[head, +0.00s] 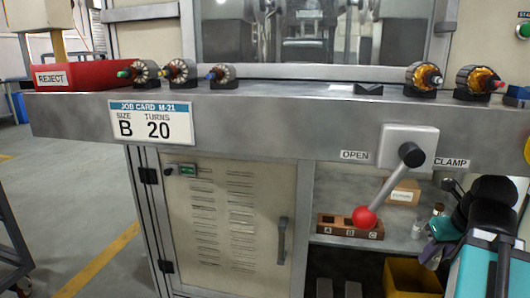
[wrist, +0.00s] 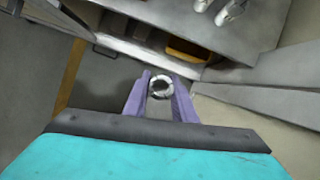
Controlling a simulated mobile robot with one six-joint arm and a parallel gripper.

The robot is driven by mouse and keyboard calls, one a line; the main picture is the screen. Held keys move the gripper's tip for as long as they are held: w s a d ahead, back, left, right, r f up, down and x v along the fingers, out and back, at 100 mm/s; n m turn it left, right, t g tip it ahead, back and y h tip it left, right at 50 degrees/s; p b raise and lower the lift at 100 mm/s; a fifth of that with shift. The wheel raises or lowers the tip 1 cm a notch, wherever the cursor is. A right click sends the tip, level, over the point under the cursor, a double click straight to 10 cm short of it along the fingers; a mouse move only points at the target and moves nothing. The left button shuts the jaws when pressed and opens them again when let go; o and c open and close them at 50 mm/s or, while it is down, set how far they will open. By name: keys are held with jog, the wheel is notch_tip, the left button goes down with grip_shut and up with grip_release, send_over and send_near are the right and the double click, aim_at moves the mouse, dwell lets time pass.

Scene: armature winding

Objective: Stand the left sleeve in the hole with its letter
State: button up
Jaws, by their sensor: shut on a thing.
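My gripper (wrist: 161,92) is shut on a small silver ring-shaped sleeve (wrist: 161,86), seen end-on between the purple fingers. In the head view my gripper (head: 431,256) is at the lower right, in front of the shelf edge; the held sleeve cannot be made out there. A brown wooden block (head: 340,229) with lettered holes lies on the shelf, left of my gripper.
The clamp lever (head: 389,186) with its red knob (head: 364,217) hangs before the shelf (head: 330,242). A yellow bin (head: 412,278) is below. A cardboard box (head: 405,193) sits further back. The job card (head: 151,121) reads size B, turns 20. Several armatures stand on the bench.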

jog(key=shift+r+p, duration=1.05)
jog(key=shift+r, duration=0.5)
jog(key=shift+s, duration=0.1)
